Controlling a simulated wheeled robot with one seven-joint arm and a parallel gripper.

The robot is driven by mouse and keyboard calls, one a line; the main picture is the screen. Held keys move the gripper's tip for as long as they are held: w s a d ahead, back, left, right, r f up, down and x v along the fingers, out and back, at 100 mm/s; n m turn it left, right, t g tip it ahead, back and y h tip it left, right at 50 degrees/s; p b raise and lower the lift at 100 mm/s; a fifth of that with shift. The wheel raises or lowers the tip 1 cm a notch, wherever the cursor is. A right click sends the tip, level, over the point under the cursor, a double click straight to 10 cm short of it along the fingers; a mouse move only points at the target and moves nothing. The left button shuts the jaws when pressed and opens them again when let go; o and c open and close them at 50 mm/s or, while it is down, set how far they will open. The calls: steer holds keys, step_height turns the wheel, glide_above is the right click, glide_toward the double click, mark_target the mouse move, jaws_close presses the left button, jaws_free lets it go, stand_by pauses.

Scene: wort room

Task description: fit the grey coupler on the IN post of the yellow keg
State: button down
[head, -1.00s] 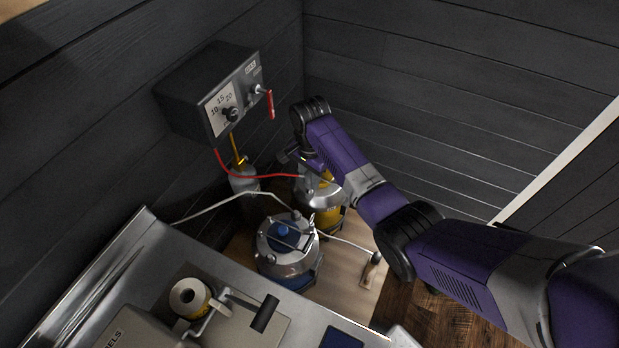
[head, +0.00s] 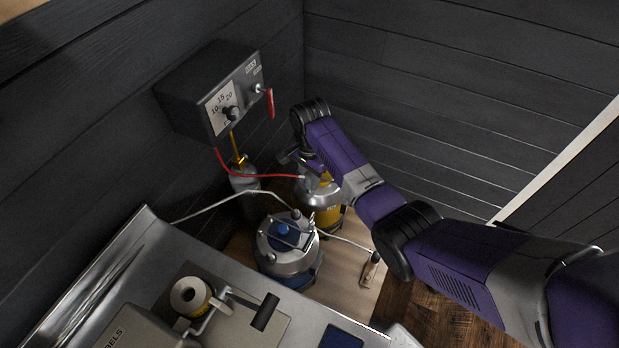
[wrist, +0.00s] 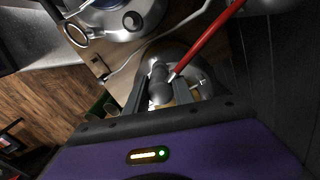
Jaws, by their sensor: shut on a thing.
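My gripper (wrist: 172,98) is shut on the grey coupler (wrist: 159,86), which sits between the two fingers in the wrist view. A red hose (wrist: 207,42) runs from the coupler; in the head view it leads up to the wall box. The coupler is over the steel keg top (wrist: 186,58). The IN post is hidden, and I cannot tell whether the coupler touches it.
The blue keg (head: 287,250) stands close beside the yellow one, with a pale hose across it. A gas cylinder (head: 243,180) stands by the wall under the regulator box (head: 212,95). A steel counter (head: 165,250) with a label machine fills the front left.

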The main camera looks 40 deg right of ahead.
steer(key=shift+f+b, duration=0.45)
steer(key=shift+f, duration=0.85)
stand_by(1.7)
steer(key=shift+c, duration=2.2)
jaws_free()
steer(key=shift+r, duration=0.1)
steer(key=shift+r+p, duration=2.4)
steer(key=shift+p, duration=0.1)
steer(key=shift+r, duration=1.05)
steer(key=shift+s+f, duration=0.1)
